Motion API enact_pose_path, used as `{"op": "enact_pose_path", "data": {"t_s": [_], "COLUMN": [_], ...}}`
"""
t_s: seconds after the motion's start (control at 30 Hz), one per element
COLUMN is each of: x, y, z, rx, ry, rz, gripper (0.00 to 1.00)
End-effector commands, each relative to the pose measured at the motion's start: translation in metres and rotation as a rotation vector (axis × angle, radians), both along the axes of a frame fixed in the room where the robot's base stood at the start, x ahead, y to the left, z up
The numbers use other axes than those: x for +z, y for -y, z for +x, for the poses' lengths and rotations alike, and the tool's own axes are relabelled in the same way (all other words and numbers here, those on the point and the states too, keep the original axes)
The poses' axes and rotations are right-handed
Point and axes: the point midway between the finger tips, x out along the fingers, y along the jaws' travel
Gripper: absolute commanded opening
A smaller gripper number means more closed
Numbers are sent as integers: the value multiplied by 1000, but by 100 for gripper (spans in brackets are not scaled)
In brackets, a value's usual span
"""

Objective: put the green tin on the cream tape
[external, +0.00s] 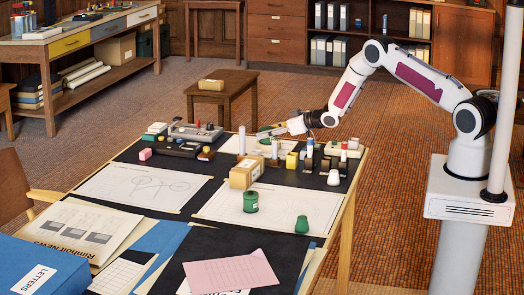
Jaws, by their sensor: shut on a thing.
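My gripper (275,129) is over the far right part of the drafting table. It is shut on a small, flat green thing that looks like the green tin (264,129). The fingers and the tin are small in this view, so the exact grip is hard to see. Pale pieces lie close under and beside the tin, and I cannot tell whether it touches them. I cannot surely pick out the cream tape; a small pale round thing (333,177) stands at the right of the black mat.
Several small blocks and bottles crowd the right side below my gripper. The left drawing sheet (140,188) is clear.

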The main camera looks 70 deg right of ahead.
Motion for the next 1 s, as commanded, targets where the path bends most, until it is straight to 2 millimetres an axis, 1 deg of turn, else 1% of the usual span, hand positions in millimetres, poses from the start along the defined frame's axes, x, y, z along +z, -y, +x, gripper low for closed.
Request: {"op": "enact_pose_path", "data": {"t_s": [0.27, 0.3, 0.33, 0.37, 0.83, 1.0], "x": [-2, -3, -2, -2, 1, 3], "y": [0, 0, 0, 0, 0, 0], "z": [0, 0, 0, 0, 0, -6], "rx": [0, 0, 0, 0, 0, 0], "ry": [1, 0, 0, 0, 0, -1], "rz": [0, 0, 0, 0, 0, 0], "gripper": [18, 54, 62, 63, 63, 63]}}
